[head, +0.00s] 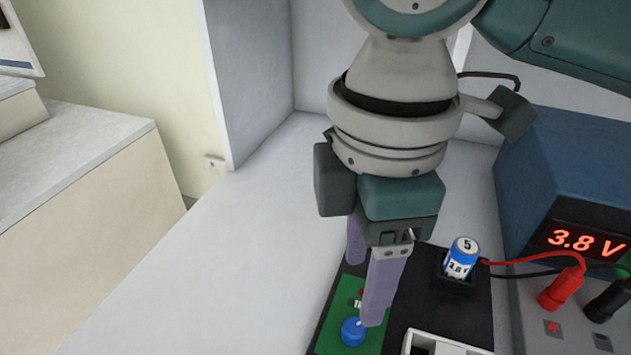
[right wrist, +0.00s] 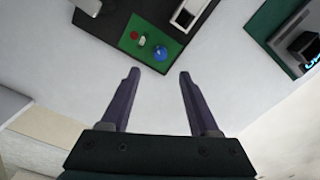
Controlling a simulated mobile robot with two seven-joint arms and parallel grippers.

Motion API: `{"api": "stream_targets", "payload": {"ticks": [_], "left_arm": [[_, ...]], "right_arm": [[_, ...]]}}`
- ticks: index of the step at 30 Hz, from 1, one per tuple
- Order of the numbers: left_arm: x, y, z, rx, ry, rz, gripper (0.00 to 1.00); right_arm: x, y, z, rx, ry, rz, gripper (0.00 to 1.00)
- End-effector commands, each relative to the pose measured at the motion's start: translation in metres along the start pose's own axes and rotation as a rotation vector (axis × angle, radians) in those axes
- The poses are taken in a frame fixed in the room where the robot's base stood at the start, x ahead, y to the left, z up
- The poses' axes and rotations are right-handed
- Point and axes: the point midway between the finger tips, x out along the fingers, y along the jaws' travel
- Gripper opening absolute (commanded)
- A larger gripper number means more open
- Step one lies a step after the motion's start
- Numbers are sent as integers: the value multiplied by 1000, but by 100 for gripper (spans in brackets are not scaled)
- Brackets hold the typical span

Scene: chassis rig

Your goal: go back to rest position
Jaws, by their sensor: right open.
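My right gripper (head: 366,293) hangs pointing down in the middle of the head view. Its two purple fingers are apart with nothing between them. In the right wrist view the fingers (right wrist: 159,74) are also spread and empty, with pale surface between their tips. One finger overlaps a green panel (head: 338,310) with a blue button (head: 352,331) in the head view. In the right wrist view the tips are apart from the panel (right wrist: 175,47) and the blue button (right wrist: 160,53). My left gripper is not in view.
A blue and white cell (head: 461,257) marked 5 stands in a holder on the black base (head: 425,308). A blue unit (head: 560,170) reading 3.8 V stands at the right, with red and black leads (head: 561,289). The pale surface (head: 230,270) left of the panel is clear.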

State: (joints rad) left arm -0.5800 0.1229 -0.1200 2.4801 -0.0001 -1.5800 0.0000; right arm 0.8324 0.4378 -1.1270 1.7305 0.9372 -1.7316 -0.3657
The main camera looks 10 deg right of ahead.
Motion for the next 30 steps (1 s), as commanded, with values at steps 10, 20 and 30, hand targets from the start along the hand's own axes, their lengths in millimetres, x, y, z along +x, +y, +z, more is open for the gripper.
{"api": "stream_targets", "payload": {"ticks": [10, 20, 30], "left_arm": [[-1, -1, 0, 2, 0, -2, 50], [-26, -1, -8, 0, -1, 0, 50], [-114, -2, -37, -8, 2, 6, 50]], "right_arm": [[-4, 0, 0, 0, 0, 0, 62], [-22, -20, -22, 37, 96, -2, 62], [-104, -66, -39, 578, 423, 49, 62]]}}
